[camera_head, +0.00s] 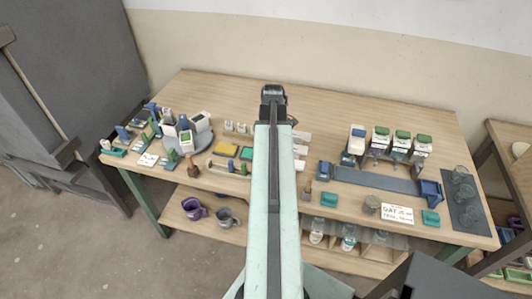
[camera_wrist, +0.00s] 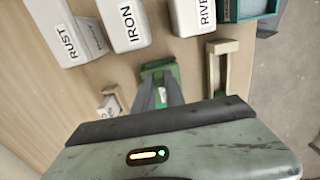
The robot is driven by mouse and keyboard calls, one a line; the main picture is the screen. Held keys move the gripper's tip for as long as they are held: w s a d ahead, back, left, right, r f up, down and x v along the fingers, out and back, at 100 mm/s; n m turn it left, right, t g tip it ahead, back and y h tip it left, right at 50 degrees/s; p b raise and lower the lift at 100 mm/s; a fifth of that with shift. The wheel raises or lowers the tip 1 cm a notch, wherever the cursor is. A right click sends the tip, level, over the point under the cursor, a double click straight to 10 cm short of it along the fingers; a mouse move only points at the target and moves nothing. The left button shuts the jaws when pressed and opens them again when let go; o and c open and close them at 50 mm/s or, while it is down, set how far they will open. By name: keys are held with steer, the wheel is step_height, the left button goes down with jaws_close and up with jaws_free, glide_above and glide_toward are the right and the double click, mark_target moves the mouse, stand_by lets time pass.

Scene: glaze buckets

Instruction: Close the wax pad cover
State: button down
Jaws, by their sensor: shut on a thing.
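In the wrist view my gripper (camera_wrist: 160,93) points at a green piece (camera_wrist: 161,72) and is shut on it. The green piece looks like the wax pad cover, but its hinge and the pad under it cannot be made out. My fingers hide its near part, and I cannot tell how far it is tilted. In the head view my arm reaches straight over the table to its far side, with my gripper's body (camera_head: 272,94) at the end. The fingertips and the green piece are hidden there.
White blocks labelled RUST (camera_wrist: 66,35) and IRON (camera_wrist: 126,22) stand close by. A wooden holder (camera_wrist: 222,70) is right of the green piece, a small one (camera_wrist: 112,104) left. In the head view, white containers with green lids (camera_head: 402,136) stand right. The table's back strip is clear.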

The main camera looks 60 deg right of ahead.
steer(key=shift+w+a, duration=0.35)
steer(key=shift+w, duration=0.75)
steer(key=shift+w+a, duration=0.3)
steer(key=shift+w, duration=0.75)
steer(key=shift+w+a, duration=0.35)
steer(key=shift+w, duration=0.75)
steer(key=c, duration=1.5)
jaws_free()
step_height(320, 180, up, 7)
steer(key=p, duration=0.7)
steer(key=shift+s, duration=0.15)
